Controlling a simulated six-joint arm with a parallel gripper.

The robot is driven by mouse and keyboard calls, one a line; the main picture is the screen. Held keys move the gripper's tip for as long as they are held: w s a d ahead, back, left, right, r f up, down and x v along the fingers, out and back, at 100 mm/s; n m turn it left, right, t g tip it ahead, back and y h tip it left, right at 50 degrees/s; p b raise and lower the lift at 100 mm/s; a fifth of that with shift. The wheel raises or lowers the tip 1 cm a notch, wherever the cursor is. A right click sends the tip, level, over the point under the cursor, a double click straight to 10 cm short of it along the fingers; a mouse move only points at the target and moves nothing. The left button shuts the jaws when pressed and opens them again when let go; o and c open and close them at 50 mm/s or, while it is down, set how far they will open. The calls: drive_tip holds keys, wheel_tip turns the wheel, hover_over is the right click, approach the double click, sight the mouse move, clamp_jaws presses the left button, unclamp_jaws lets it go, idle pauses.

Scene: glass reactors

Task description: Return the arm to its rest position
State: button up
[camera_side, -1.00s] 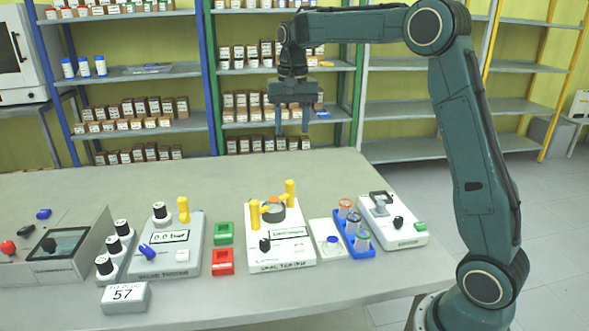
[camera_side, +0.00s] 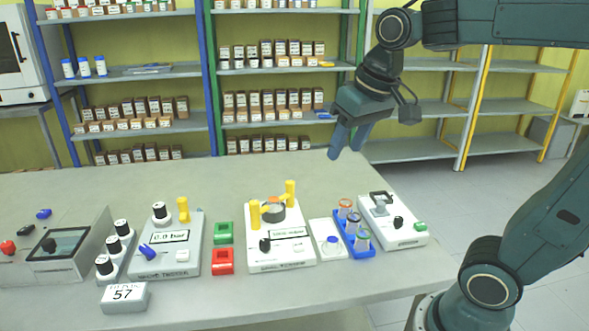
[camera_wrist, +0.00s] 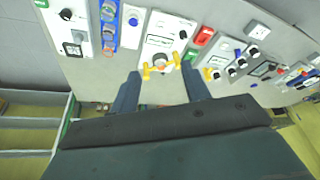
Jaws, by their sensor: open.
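My gripper (camera_side: 347,146) hangs in the air above the table's back right edge, left of my upper arm. Its two fingers are apart with nothing between them; they also show apart and empty in the wrist view (camera_wrist: 160,88). The grey table (camera_side: 330,285) lies below with the reactor devices on it. A white device with two yellow handles (camera_side: 275,252) stands near the middle. In the wrist view this device (camera_wrist: 158,42) appears beyond the fingertips, with clear distance to them.
A blue rack with vials (camera_side: 353,240) and a white device with a black knob (camera_side: 398,237) stand at the table's right. A white device with a pressure display (camera_side: 165,262) stands left. Shelves with small boxes (camera_side: 270,102) stand behind. The air around my gripper looks free.

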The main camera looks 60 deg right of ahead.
drive_tip(key=s+a+f+n+t, duration=0.1)
drive_tip(key=s+a+f+n, duration=0.2)
drive_tip(key=s, duration=0.6)
wheel_tip(320, 180, down, 2)
drive_tip(key=shift+s+f+t+y, duration=0.15)
drive_tip(key=shift+s+t+y, duration=0.05)
drive_tip(key=shift+t+y, duration=0.1)
idle(0.6)
